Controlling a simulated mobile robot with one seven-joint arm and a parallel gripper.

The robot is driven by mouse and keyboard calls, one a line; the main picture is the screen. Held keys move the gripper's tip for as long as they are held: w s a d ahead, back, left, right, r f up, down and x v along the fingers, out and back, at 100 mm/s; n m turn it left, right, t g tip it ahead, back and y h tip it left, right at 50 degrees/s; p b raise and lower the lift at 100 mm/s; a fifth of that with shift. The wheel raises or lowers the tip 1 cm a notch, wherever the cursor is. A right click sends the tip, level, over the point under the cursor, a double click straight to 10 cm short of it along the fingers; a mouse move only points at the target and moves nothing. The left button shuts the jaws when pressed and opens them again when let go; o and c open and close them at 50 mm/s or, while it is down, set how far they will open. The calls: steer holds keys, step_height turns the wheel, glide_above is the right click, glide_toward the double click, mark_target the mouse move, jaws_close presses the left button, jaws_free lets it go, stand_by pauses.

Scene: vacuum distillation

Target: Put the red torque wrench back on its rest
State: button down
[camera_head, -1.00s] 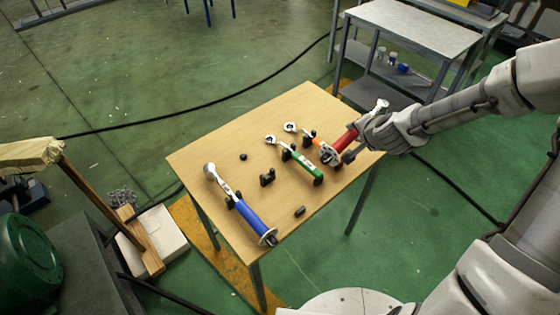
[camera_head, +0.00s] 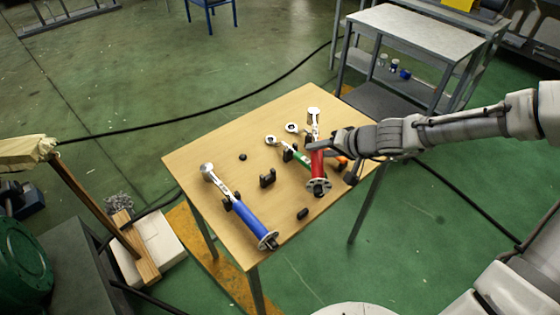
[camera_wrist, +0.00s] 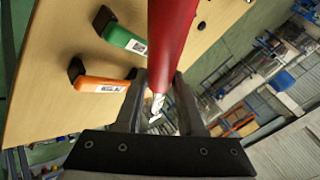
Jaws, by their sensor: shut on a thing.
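The red torque wrench (camera_head: 317,166) is held in my gripper (camera_head: 318,148) above the right part of the table. Its metal head points to the back and its round end plate to the front. In the wrist view its red handle (camera_wrist: 172,35) runs up between the fingers (camera_wrist: 160,105). In the head view it partly covers the green wrench (camera_head: 300,157) and the orange wrench (camera_head: 341,161). The blue wrench (camera_head: 247,218) lies on black rests at the left. An empty black rest (camera_head: 267,178) stands between the blue and green wrenches, with another black piece (camera_head: 303,213) near the front edge.
The wooden table (camera_head: 215,150) has bare room at its back left. A small black piece (camera_head: 242,156) stands there. A grey shelf cart (camera_head: 415,35) is behind the table at the right. A cable crosses the green floor.

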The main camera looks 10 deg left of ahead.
steer(key=s+a+r+n+g+y+b, duration=0.1)
steer(key=s+a+n+g+y+b, duration=0.1)
steer(key=s+a+n+g+b, duration=0.3)
steer(key=shift+s+a+r+n+g, duration=0.15)
steer(key=shift+a+r+n+g, duration=0.4)
steer(key=shift+a+n, duration=1.5)
steer(key=shift+a+f+m+b, duration=0.15)
steer(key=shift+f+m+b, duration=0.15)
steer(key=shift+b, duration=0.5)
step_height(320, 180, down, 6)
steer(key=b, duration=0.5)
steer(key=shift+r+b, duration=0.1)
steer(key=shift+b, duration=0.75)
steer(key=shift+f+b, duration=1.55)
steer(key=shift+b, duration=0.1)
steer(key=shift+c, duration=2.2)
jaws_free()
steer(key=shift+s+f, duration=0.1)
